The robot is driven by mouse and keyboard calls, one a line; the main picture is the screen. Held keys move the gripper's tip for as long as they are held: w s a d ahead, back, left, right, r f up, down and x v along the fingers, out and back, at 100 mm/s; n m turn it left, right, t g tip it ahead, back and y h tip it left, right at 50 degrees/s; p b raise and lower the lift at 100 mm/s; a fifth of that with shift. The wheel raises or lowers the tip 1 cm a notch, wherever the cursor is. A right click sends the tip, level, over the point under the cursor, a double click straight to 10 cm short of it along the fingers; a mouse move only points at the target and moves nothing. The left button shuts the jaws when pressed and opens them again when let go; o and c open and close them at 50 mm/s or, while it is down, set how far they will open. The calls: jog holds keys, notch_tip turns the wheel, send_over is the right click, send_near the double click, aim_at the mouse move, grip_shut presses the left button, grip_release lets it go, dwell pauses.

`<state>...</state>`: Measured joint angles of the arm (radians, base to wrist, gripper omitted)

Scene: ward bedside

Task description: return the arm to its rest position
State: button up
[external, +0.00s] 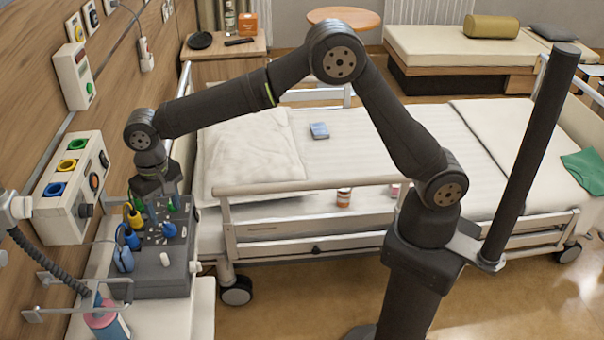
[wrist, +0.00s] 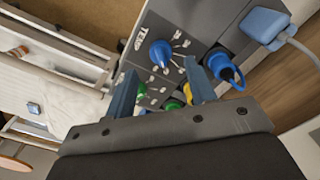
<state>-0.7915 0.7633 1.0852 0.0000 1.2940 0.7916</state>
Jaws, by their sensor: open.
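My arm reaches from its column over the bed to the left. My gripper (external: 155,192) points down at a grey box (external: 172,270) with coloured plugs on the bedside surface. In the wrist view my gripper (wrist: 160,70) has its two fingers apart. A blue plug (wrist: 160,54) shows just past the gap between the fingertips, and nothing is clamped. A second blue plug with a cable (wrist: 226,72) is beside the right finger. Green and yellow parts show behind the fingers. The exact gap between fingertips and box is hard to judge.
A wall panel with coloured sockets (external: 72,180) stands close left of the gripper. A bed (external: 340,170) with side rails lies to the right, with a small blue box (external: 319,131) on it. A pink and blue bottle (external: 106,318) stands at the front left.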

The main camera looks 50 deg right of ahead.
aim_at(169, 224)
notch_tip(169, 224, down, 5)
jog(key=shift+f, duration=0.1)
dwell(0.5)
notch_tip(169, 224, up, 17)
notch_tip(169, 224, down, 17)
jog(key=n, duration=0.4)
jog(key=shift+d, duration=0.1)
jog(key=n, duration=0.5)
jog(key=shift+w, duration=0.1)
jog(key=n, duration=0.4)
jog(key=shift+d+n, duration=0.1)
jog(key=shift+n, duration=0.2)
jog(key=n, duration=0.4)
jog(key=shift+w, duration=0.1)
